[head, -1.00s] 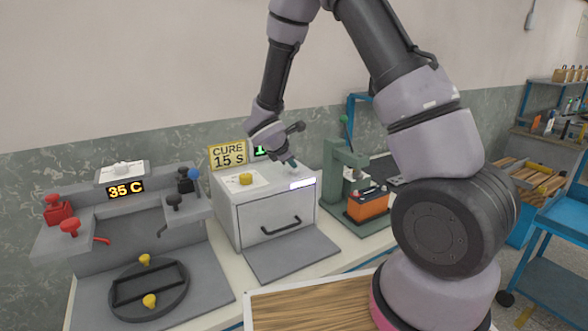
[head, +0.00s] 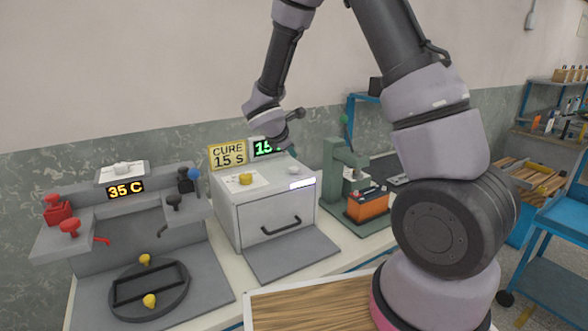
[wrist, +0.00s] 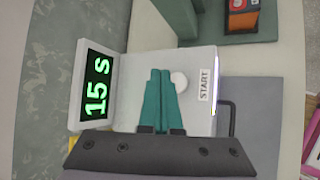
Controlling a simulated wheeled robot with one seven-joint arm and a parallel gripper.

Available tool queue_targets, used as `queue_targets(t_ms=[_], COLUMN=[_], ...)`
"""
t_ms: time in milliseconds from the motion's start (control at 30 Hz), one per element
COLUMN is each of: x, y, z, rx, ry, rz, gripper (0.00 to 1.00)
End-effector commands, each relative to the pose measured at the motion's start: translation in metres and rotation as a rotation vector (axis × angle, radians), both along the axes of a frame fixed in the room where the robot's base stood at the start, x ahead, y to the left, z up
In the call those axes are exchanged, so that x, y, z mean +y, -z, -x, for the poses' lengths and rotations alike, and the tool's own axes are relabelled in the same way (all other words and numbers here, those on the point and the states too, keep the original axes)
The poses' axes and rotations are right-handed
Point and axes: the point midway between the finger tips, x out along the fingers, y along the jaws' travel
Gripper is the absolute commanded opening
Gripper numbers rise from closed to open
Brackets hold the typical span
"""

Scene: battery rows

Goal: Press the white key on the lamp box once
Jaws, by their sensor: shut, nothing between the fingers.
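The lamp box (head: 226,206) is a white cabinet with a dark drawer handle. The white key (wrist: 179,82) is a round button on its top, beside a START label (wrist: 204,84). It shows small in the head view (head: 295,170). A green display (wrist: 96,85) on the box reads 15 s. My gripper (wrist: 160,72) has teal fingers shut together and empty. In the wrist view the fingertips are just left of the key, partly beside its edge. In the head view my gripper (head: 291,152) is above the back of the box top, apart from it.
A yellow sign (head: 228,155) reads CURE 15 S. A yellow knob (head: 246,179) sits on the box top. A green press (head: 340,175) and an orange battery (head: 367,205) stand at right. A grey fixture with a 35 C display (head: 126,189) stands at left.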

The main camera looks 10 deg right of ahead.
Motion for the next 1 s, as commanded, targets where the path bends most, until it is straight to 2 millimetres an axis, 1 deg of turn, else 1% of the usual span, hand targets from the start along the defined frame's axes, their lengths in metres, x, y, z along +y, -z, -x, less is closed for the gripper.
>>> queue_targets(t_ms=[33, 200, 333, 1000], x=[0.0, 0.0, 0.0, -0.001], y=[-0.006, -0.022, -0.03, -0.033], z=[0.0, 0.0, 0.0, 0.001], rx=[-0.002, -0.001, -0.001, -0.002], ry=[0.001, 0.0, -0.001, 0.008], rz=[-0.001, -0.001, 0.0, -0.004], gripper=[0.0, 0.0, 0.0, 0.0])
